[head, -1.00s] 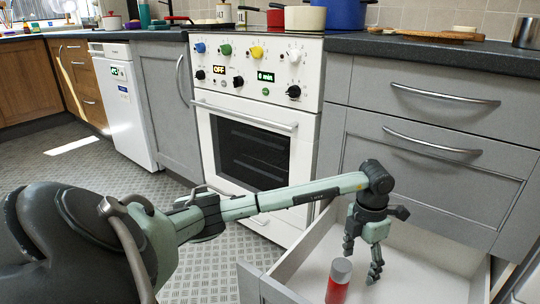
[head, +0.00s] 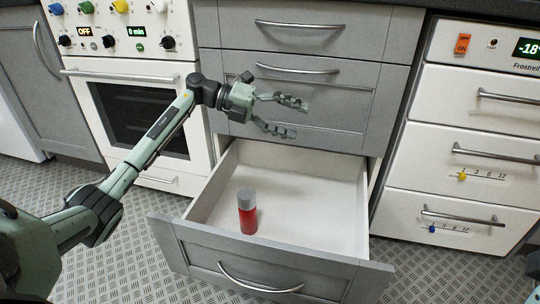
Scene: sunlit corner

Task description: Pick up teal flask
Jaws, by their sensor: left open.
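A red flask (head: 247,216) with a grey cap stands upright inside the open bottom drawer (head: 310,220), near its front left corner. No teal flask can be made out in this view. My left gripper (head: 298,118) is open and empty, its two fingers spread and pointing right. It shows above the back of the drawer, in front of the closed grey drawer fronts, clear of the red flask. My right gripper is out of view.
The white oven (head: 130,110) stands left of the drawer and a white freezer (head: 455,140) stands right of it. The pulled-out drawer front (head: 265,265) juts over the patterned floor. Most of the drawer's inside is bare.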

